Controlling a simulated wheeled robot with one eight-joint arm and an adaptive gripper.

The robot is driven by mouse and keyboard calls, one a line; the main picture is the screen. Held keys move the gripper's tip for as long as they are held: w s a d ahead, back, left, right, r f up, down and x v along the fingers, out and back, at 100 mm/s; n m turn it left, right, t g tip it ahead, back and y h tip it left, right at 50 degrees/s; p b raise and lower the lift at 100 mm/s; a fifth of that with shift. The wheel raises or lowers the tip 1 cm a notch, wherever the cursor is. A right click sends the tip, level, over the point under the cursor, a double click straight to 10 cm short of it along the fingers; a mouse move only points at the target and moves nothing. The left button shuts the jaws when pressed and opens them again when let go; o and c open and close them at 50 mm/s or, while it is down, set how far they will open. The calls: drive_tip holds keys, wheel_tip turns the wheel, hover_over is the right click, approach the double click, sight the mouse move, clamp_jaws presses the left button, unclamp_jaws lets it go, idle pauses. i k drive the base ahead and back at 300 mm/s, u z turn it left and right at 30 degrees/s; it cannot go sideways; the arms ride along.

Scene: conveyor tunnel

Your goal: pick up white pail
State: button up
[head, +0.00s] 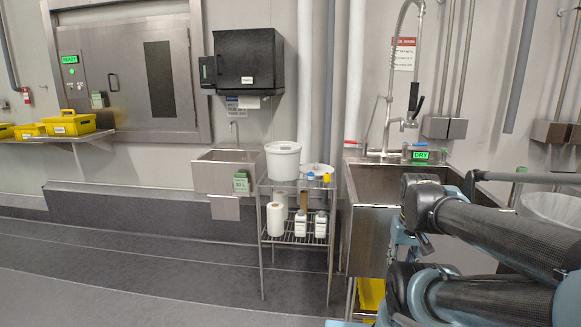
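The white pail (283,163) stands upright on the top shelf of a wire rack in the middle of the head view. It has a rim or lid at its top; I cannot see inside it. Beside it on the right, on the same shelf, is a lower white round container (317,170), with small blue and yellow items in front of it. My arm's dark links with light blue joints fill the lower right, well apart from the pail. My gripper is not in view.
The wire rack (290,187) holds a paper roll (276,219) and white bottles (300,224) below. A steel sink (362,230) stands close on its right, a small hand basin (222,173) on its left. The floor (150,285) in front is clear.

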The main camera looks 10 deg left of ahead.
sight(282, 157)
drive_tip(key=z, duration=2.05)
drive_tip(key=k, duration=1.05)
drive_tip(key=u, duration=1.65)
drive_tip(key=i, duration=1)
